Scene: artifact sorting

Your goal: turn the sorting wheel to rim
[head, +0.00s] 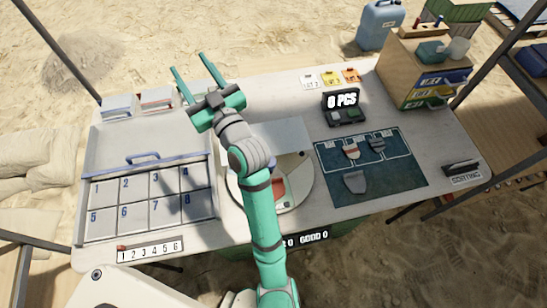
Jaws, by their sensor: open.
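A round, pale disc (304,184), which looks like the sorting wheel, is set in the middle of the table. My green arm crosses in front of it and hides much of it. A reddish patch (279,189) shows on it beside the arm. I cannot read any label on the wheel. My gripper (189,62) is open and empty, with its two fingers spread apart. It is beyond the wheel, up and to the left, over the table's far edge and not touching the wheel.
A numbered grid tray (150,207) lies left. A dark green mat (405,178) with several grey and reddish sherds lies right. A "0 PCS" display (341,100) stands behind it. A drawer cabinet (405,72) and blue jug (380,24) are at the back right.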

